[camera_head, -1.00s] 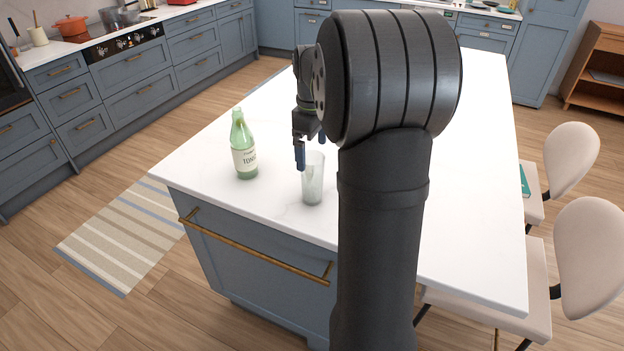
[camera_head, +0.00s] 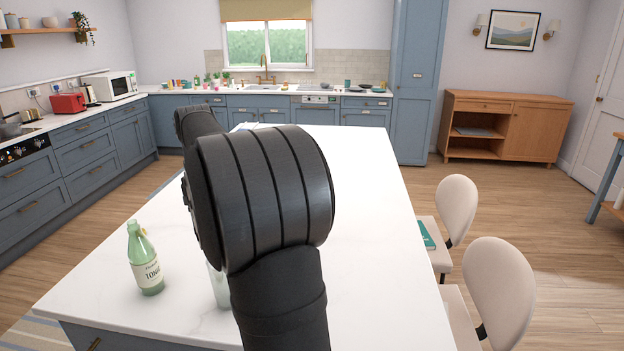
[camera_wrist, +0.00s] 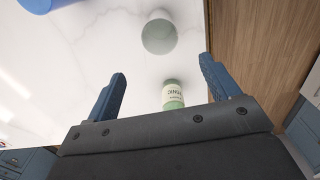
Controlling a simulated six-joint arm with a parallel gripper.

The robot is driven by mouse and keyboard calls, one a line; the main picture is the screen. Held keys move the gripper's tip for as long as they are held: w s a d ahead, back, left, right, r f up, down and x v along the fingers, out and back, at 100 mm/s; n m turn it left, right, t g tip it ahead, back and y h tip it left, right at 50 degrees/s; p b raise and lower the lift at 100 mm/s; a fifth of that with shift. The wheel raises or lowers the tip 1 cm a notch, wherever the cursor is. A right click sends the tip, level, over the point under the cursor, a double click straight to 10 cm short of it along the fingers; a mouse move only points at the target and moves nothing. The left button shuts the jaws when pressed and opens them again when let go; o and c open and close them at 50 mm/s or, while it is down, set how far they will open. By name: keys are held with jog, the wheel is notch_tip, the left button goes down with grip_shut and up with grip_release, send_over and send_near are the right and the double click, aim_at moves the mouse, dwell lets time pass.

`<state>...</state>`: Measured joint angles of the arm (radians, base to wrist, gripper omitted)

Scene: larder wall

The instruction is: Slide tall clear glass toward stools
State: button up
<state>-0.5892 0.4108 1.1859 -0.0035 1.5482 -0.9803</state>
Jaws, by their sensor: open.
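The tall clear glass (camera_head: 217,288) stands on the white worktop, mostly hidden behind my arm in the head view; only its left edge shows. In the wrist view the glass (camera_wrist: 158,33) appears as a grey-green translucent round shape, just beyond my fingertips. My gripper (camera_wrist: 162,68) is open with its two blue fingers apart and nothing between them. My gripper is hidden by my arm in the head view. Two pale stools, front (camera_head: 500,290) and rear (camera_head: 456,208), stand along the worktop's right side.
A green tonic bottle (camera_head: 146,262) stands upright left of the glass; it also shows in the wrist view (camera_wrist: 173,94). A blue object (camera_wrist: 45,4) is cut off at the wrist view's upper left. The visible worktop (camera_head: 365,220) between my arm and the stools is clear.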

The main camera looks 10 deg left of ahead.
jog(key=a+f+h, duration=0.1)
jog(key=a+f, duration=0.2)
jog(key=f, duration=0.1)
jog(key=a+f+h, duration=0.1)
jog(key=a+f, duration=0.7)
jog(key=shift+s+f+h, duration=0.2)
jog(key=shift+s+h, duration=0.05)
jog(key=shift+h, duration=0.15)
grip_shut()
jog(key=x, duration=0.9)
jog(key=shift+f, duration=0.45)
jog(key=d, duration=0.2)
jog(key=shift+s+d, duration=0.1)
jog(key=shift+d, duration=0.95)
jog(key=d, duration=1.4)
jog(key=shift+s, duration=0.15)
jog(key=shift+f, duration=0.1)
jog(key=shift+a, duration=0.15)
